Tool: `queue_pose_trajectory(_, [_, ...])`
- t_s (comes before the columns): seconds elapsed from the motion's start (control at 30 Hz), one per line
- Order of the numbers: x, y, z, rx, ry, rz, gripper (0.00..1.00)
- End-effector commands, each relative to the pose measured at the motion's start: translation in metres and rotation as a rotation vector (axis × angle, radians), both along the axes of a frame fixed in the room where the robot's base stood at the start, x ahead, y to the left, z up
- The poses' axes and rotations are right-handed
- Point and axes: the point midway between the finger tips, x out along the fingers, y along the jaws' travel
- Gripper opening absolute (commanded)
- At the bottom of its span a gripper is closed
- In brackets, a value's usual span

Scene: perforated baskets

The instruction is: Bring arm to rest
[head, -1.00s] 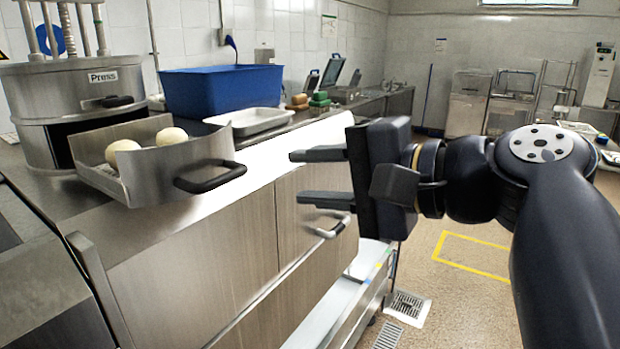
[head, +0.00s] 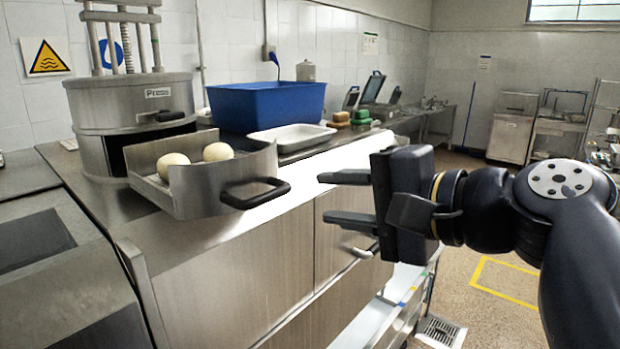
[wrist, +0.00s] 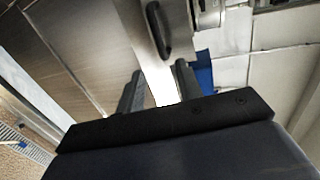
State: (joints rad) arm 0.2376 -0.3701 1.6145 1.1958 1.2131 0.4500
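My gripper (head: 346,198) is open and empty in the head view, its two dark fingers apart and pointing left. It hangs in the air in front of the counter, to the right of the metal drawer (head: 222,190) with the black handle (head: 256,193). In the wrist view the two fingers of my gripper (wrist: 160,85) stand apart with nothing between them. The black handle (wrist: 158,30) shows beyond the fingertips there.
The press (head: 130,110) stands at the left with its drawer pulled out, holding two pale balls (head: 218,152). A blue tub (head: 265,105) and a white tray (head: 292,136) are on the counter behind. Floor at the right is open, with a yellow outline (head: 505,282).

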Motion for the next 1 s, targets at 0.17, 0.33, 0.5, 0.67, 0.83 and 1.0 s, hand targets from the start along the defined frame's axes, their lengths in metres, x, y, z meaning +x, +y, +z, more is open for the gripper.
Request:
queue_pose_trajectory(0.17, [0.011, 0.014, -0.003, 0.001, 0.003, 0.005, 0.34])
queue_pose_trajectory(0.33, [0.022, 0.028, -0.006, 0.001, 0.002, 0.006, 0.34])
queue_pose_trajectory(0.5, [0.035, 0.041, -0.010, 0.000, 0.002, 0.004, 0.34])
queue_pose_trajectory(0.67, [0.044, 0.052, -0.014, 0.001, 0.001, 0.003, 0.34])
queue_pose_trajectory(0.83, [0.049, 0.058, -0.016, 0.002, 0.000, 0.001, 0.34])
queue_pose_trajectory(1.0, [0.050, 0.059, -0.016, 0.001, -0.001, 0.000, 0.34])
